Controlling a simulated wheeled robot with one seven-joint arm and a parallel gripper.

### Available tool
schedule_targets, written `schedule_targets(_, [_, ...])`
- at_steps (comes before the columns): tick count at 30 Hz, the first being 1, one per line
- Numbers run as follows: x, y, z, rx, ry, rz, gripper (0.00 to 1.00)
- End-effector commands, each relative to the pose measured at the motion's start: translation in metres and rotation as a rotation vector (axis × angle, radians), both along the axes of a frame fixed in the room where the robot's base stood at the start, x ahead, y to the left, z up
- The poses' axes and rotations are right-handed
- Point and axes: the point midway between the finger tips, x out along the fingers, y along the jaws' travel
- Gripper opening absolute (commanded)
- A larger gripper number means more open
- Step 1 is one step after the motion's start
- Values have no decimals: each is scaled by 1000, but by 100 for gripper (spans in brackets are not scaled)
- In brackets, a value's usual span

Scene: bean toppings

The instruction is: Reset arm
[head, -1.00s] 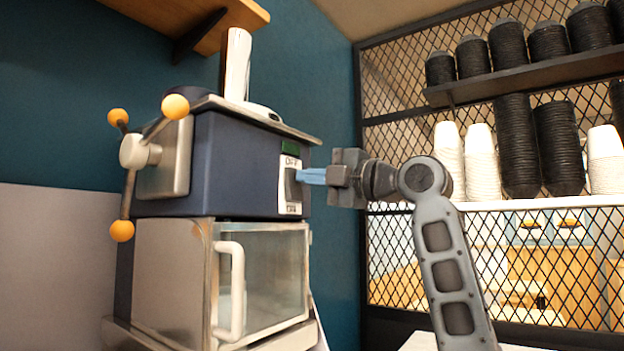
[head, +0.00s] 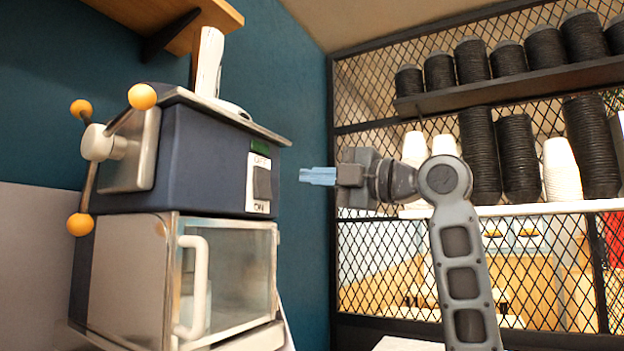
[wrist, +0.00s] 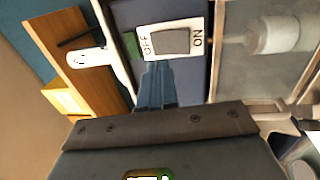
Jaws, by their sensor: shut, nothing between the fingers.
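My gripper (head: 318,176) is shut and empty, with its blue fingers pointing left. It hangs in the air to the right of the blue machine (head: 205,160), with a clear gap between the fingertips and the switch in the head view. The switch (head: 262,183) is a dark rocker on a white plate marked OFF and ON, on the machine's side. In the wrist view the switch (wrist: 170,40) lies just beyond the closed fingers (wrist: 155,88). My arm rises from the bottom right in the head view.
The machine has a glass-fronted chamber (head: 235,275) with a white handle (head: 195,288) and a lever with orange knobs (head: 142,96). A wire mesh (head: 400,265) and a shelf (head: 520,82) of stacked black cups stand behind my arm. A wooden shelf (head: 215,12) hangs at upper left.

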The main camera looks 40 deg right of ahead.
Motion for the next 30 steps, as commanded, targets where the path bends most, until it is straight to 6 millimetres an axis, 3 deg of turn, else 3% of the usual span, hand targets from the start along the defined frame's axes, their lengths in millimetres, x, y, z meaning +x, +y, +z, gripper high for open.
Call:
schedule_targets(10, [1,0,-2,7,2,0,0])
schedule_targets(14, [9,0,-24,74,19,-2,0])
schedule_targets(17, [18,0,-58,184,44,-7,0])
schedule_targets(23, [31,6,-144,447,108,-35,0])
schedule_targets(30, [24,23,-248,724,182,-86,0])
